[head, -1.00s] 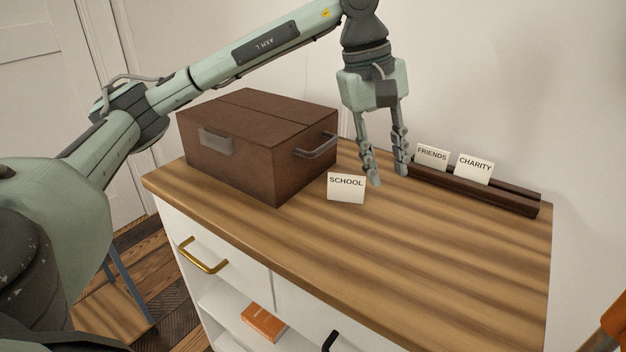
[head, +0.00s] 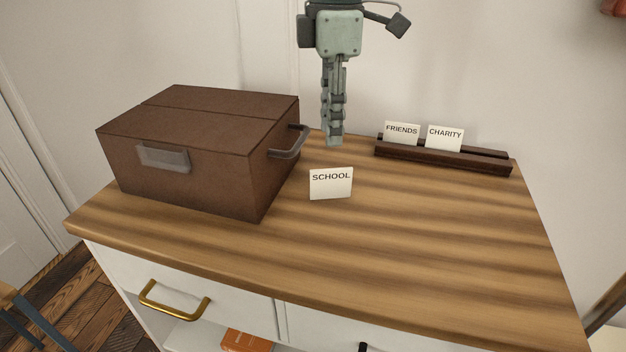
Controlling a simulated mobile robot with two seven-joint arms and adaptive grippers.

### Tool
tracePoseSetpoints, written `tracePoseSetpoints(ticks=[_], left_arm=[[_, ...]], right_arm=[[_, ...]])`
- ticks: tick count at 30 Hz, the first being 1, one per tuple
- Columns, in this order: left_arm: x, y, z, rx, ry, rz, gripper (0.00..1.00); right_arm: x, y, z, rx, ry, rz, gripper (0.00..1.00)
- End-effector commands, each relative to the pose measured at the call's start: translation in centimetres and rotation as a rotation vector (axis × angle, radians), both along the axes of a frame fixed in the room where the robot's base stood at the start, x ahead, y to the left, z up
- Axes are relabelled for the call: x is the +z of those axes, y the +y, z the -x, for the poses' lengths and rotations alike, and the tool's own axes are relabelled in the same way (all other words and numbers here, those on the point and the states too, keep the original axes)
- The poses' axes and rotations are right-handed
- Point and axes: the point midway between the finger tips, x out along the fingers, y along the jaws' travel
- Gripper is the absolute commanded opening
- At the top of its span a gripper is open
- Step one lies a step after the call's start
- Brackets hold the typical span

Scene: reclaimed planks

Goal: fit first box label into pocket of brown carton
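The brown carton (head: 205,165) sits closed at the left of the wooden top. A grey metal label pocket (head: 163,158) is on its front face, with no label showing in it. A white label reading SCHOOL (head: 331,185) is on the top, right of the carton and apart from it; I cannot tell how far it leans. FRIENDS (head: 402,132) and CHARITY (head: 445,138) labels stand in a dark slotted rack (head: 450,160). My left gripper (head: 333,143) points down behind the SCHOOL label, seen edge-on, so its finger gap is hidden. My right gripper is not in view.
The carton has a side handle (head: 290,145) jutting toward the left gripper. The wooden top (head: 420,240) is clear at the front and right. Below are white drawers with a gold handle (head: 172,300) and an orange box (head: 245,342). A wall stands behind.

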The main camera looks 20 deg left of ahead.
Motion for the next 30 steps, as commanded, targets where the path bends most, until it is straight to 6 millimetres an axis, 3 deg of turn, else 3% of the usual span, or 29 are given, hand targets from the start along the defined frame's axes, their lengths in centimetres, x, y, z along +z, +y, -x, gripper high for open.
tracePoseSetpoints(ticks=[11,16,25,30], left_arm=[[-4.4,-0.1,0.3,-0.001,0.003,-0.004,0.29],[-6.9,-0.2,0.4,-0.002,0.002,-0.002,0.29],[-7.6,-0.2,0.3,-0.001,0.001,-0.001,0.29],[-7.6,-0.2,0.3,-0.001,0.001,-0.001,0.11]], right_arm=[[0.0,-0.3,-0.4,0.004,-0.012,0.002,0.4],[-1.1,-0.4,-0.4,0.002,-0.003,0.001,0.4],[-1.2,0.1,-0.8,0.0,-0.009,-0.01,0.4],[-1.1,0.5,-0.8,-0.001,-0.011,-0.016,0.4]])
